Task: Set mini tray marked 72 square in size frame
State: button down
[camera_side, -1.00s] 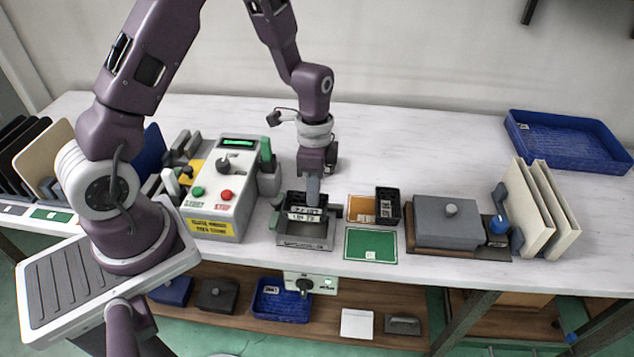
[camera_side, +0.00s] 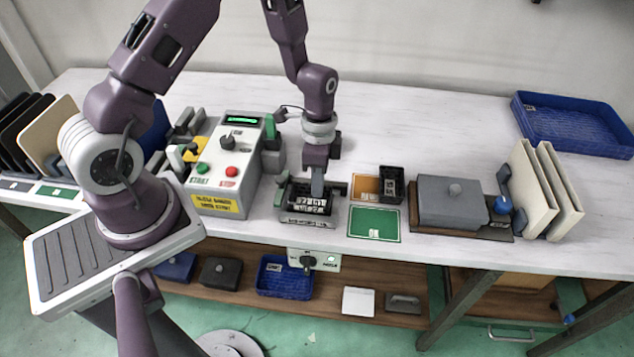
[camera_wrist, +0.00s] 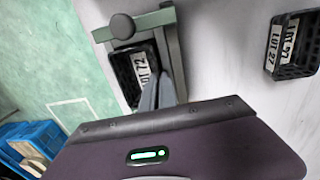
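The black mini tray (camera_side: 297,192) marked LOT 72 sits low within the grey size frame (camera_side: 306,219). In the wrist view the same tray (camera_wrist: 127,68) shows its white label, and the frame's grey bar and round knob (camera_wrist: 122,27) border it. My gripper (camera_side: 317,192) points down at the tray's rear right side. In the wrist view its fingers (camera_wrist: 157,88) are close together at the tray's wall beside the label, and look closed on that wall. The fingertips and the tray's seating at the bottom are partly hidden.
Another black mini tray (camera_side: 391,186), marked LOT 27 in the wrist view (camera_wrist: 290,50), stands right beside an orange pad (camera_side: 366,188) and above a green pad (camera_side: 374,223). A control box (camera_side: 226,175) stands left, a grey lidded box (camera_side: 452,203) right.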

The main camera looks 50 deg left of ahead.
jog(key=shift+s+f, duration=0.15)
jog(key=shift+f, duration=0.2)
dwell(0.4)
jog(key=c, duration=1.6)
grip_release()
jog(key=shift+c, duration=1.1)
jog(key=shift+r, duration=3.55)
notch_tip(320, 180, up, 10)
jog(key=s+n+t, duration=0.1)
jog(key=n+t, duration=0.1)
jog(key=s+d+r+n+t+y, duration=0.1)
jog(key=s+r+n+t, duration=0.3)
jog(key=s+r, duration=0.9)
jog(key=s+d+n, duration=0.1)
jog(key=s+n, duration=0.2)
jog(key=s, duration=0.1)
jog(key=shift+d+r, duration=0.15)
jog(key=shift+r, duration=0.25)
